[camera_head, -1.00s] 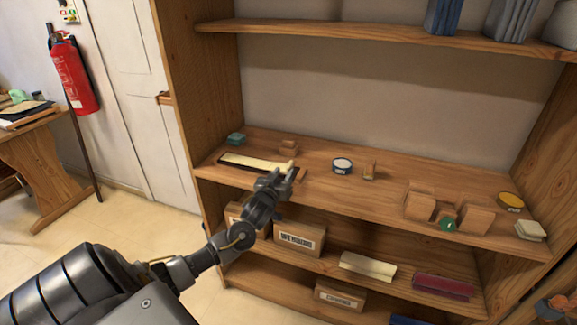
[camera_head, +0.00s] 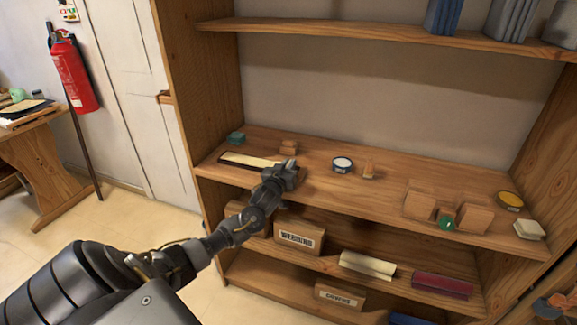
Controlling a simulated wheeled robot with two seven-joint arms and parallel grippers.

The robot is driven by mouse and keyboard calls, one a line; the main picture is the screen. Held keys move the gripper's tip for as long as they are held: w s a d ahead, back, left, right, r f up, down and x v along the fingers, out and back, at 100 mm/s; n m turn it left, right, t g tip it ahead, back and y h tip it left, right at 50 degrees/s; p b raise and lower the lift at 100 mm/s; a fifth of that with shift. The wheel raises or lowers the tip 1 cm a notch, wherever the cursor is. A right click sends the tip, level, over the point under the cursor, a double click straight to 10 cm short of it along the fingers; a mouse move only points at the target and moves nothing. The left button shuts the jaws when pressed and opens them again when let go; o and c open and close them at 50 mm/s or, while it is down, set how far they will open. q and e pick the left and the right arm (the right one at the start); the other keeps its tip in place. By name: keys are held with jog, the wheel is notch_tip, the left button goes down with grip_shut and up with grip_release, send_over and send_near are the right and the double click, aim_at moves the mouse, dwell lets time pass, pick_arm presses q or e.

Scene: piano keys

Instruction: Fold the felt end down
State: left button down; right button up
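A cream felt strip (camera_head: 250,159) lies along a dark strip on the left part of the middle shelf. Its left and middle parts lie flat; its right end is hidden by my gripper. My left gripper (camera_head: 289,170) is over that right end, at the shelf's front, with my arm reaching up from the lower left. The fingers are small and dark, and I cannot tell whether they are open, or whether they touch the felt.
Small wooden blocks (camera_head: 288,147) and a teal box (camera_head: 236,138) stand behind the felt. A round tin (camera_head: 342,165) and a small wooden piece (camera_head: 368,170) stand to its right. Larger wooden blocks (camera_head: 419,204) are farther right. An upper shelf (camera_head: 350,35) runs above.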

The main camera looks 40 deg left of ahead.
pick_arm(q)
jog(key=shift+s+a+r+n+p, duration=0.1)
jog(key=shift+a+r+n+p, duration=0.05)
jog(key=shift+r+n+p, duration=0.4)
jog(key=shift+s+a+r+n+p, duration=0.15)
jog(key=shift+r+n+p, duration=0.25)
jog(key=shift+n+p, duration=0.2)
jog(key=shift+a+r+n+p, duration=0.3)
jog(key=shift+n+p, duration=0.2)
jog(key=shift+n, duration=0.25)
jog(key=c, duration=1.4)
grip_release()
jog(key=shift+f, duration=0.1)
jog(key=shift+s, duration=0.1)
jog(key=b+v, duration=0.1)
jog(key=v, duration=0.9)
jog(key=shift+s+d, duration=0.15)
jog(key=shift+s, duration=0.1)
